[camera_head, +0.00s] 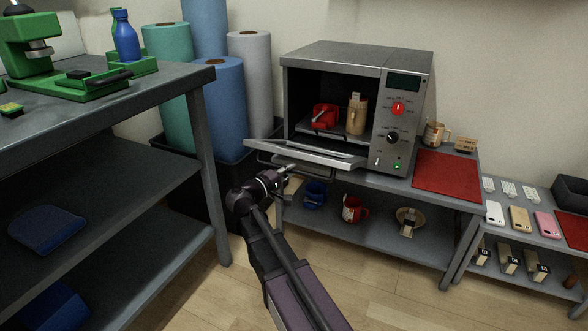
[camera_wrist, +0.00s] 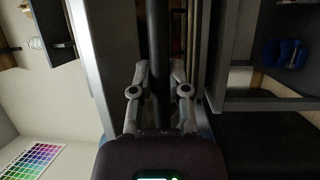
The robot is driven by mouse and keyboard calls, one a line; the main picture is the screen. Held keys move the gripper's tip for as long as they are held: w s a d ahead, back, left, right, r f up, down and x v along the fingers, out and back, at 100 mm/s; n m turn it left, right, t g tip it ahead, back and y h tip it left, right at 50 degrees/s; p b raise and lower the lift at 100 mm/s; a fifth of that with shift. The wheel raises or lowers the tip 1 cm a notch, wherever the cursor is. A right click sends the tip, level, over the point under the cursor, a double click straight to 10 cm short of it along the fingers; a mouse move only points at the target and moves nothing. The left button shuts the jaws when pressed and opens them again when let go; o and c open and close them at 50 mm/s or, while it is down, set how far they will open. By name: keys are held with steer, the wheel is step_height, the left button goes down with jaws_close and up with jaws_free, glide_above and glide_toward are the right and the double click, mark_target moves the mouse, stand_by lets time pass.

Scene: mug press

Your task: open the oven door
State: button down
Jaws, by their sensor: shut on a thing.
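The grey oven (camera_head: 402,75) stands on the right-hand table with its dark cavity exposed. Its door (camera_head: 300,150) is swung down and open, sticking out towards me at close to horizontal. The door handle (camera_head: 305,167) is a bar along the door's outer side. My gripper (camera_head: 286,171) is at this handle, just below the door. In the wrist view, my gripper (camera_wrist: 158,88) is shut on the handle (camera_wrist: 158,50), a dark bar running between its two fingers. The exact finger contact is hard to see in the dim wrist picture.
A red mug (camera_head: 324,116) and a tan mug (camera_head: 357,116) stand inside the oven. A blue mug (camera_head: 314,194) and a red-and-white mug (camera_head: 353,208) are on the shelf below. A dark workbench (camera_head: 120,95) and fabric rolls (camera_head: 219,105) stand left.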

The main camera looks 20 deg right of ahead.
steer(key=shift+s+d+f+b, duration=0.1)
steer(key=shift+s+f+b, duration=0.1)
steer(key=shift+f+b, duration=0.35)
steer(key=shift+s+f+b, duration=0.15)
steer(key=shift+f+b, duration=0.15)
steer(key=shift+f, duration=0.45)
steer(key=c, duration=0.7)
jaws_free()
steer(key=shift+o, duration=0.5)
